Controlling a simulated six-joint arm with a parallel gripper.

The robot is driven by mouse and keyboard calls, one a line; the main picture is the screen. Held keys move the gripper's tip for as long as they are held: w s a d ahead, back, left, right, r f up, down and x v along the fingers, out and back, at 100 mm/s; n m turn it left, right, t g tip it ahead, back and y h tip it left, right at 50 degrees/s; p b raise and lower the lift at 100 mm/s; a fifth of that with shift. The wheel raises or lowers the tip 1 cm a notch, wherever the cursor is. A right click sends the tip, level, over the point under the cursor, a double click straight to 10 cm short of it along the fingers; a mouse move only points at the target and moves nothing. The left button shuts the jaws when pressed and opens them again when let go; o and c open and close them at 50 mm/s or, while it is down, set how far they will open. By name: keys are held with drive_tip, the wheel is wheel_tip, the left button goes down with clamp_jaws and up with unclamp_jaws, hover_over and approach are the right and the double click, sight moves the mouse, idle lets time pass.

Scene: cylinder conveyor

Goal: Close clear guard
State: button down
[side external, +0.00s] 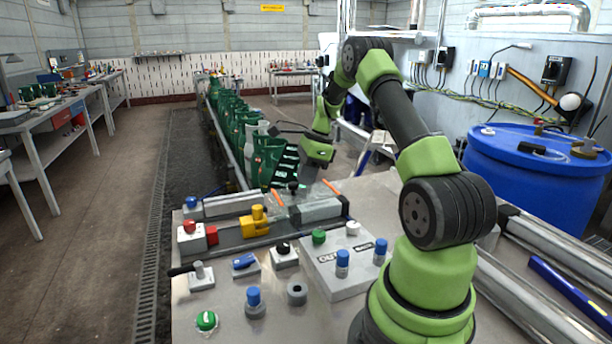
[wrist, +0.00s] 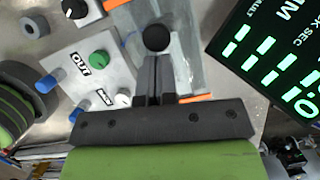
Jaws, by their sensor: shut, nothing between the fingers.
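The clear guard (wrist: 190,58) is a see-through panel with orange edge strips, under and beyond my fingers in the wrist view. In the side view the guard (side external: 308,192) shows faintly between two orange strips, near the grey blocks at the panel's back. A round black knob (wrist: 155,38) sits at my fingertips in the wrist view. My gripper (wrist: 154,62) is shut with nothing between the fingers, right beside the knob; I cannot tell whether they touch. In the side view my gripper (side external: 303,178) points down over the guard area, its fingertips hard to make out.
A control box (side external: 345,265) with a green button (wrist: 98,59) and blue knobs stands in front. A yellow clamp (side external: 255,222) is left of the guard. A black display with green digits (wrist: 275,60) stands close by.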

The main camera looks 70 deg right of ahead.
drive_tip(key=w+a, duration=1.2)
drive_tip(key=shift+w+a, duration=0.2)
drive_tip(key=shift+a, duration=0.05)
drive_tip(key=shift+s, duration=0.1)
drive_tip(key=s+d+r, duration=0.4)
drive_tip(key=s+r, duration=0.1)
drive_tip(key=r, duration=0.5)
drive_tip(key=s+a+r+n, duration=0.3)
drive_tip(key=a+r+n, duration=0.3)
drive_tip(key=a+r, duration=0.15)
drive_tip(key=s+a+r+n+t, duration=0.1)
drive_tip(key=s+a+n+t, duration=0.3)
drive_tip(key=s+a+n, duration=1)
drive_tip(key=s+n, duration=0.4)
drive_tip(key=shift+a+r+n, duration=0.25)
drive_tip(key=shift+r+n, duration=0.1)
drive_tip(key=shift+n, duration=0.05)
